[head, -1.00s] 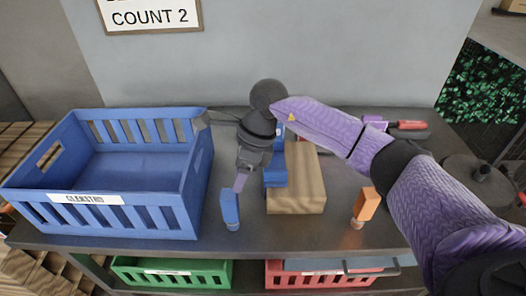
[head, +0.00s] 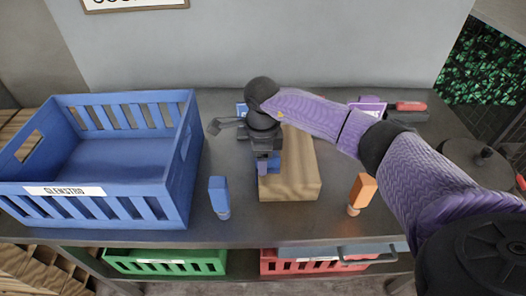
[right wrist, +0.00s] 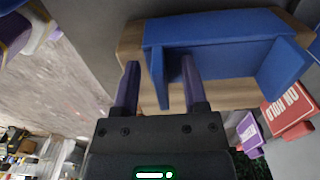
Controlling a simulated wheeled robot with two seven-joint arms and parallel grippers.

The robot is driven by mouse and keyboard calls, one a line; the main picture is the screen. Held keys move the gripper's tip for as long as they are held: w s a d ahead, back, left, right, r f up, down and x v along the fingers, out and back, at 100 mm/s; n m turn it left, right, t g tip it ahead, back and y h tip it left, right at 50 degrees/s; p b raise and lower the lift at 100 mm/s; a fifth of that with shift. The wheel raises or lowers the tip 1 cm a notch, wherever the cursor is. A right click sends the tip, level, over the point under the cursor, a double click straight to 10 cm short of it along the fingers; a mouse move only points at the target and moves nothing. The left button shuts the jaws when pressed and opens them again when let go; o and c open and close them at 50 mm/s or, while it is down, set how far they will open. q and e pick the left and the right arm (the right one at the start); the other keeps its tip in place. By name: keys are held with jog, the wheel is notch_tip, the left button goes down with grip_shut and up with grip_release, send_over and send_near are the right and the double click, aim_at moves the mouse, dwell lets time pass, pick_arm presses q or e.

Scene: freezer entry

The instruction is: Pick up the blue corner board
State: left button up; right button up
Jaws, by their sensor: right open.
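The blue corner board (right wrist: 215,35) lies on a wooden block (right wrist: 130,45) in the right wrist view, with upright flanges. In the head view the board (head: 274,163) is mostly hidden behind my right gripper at the left side of the block (head: 303,170). My right gripper (head: 265,168) points down at it and is open. In the right wrist view its two purple fingers (right wrist: 160,80) stand apart, with one blue flange showing between them. I cannot tell whether either finger touches the board. My left gripper is in neither view.
A large blue crate (head: 95,203) stands left on the dark table (head: 285,222). A small blue upright piece (head: 219,194) and an orange one (head: 361,191) flank the block. A purple card (head: 367,105) and a red item (head: 410,106) lie at the back right. Green (head: 165,262) and red (head: 310,264) crates sit below.

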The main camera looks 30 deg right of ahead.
jog(key=shift+c, duration=0.3)
grip_shut()
jog(key=shift+r, duration=0.1)
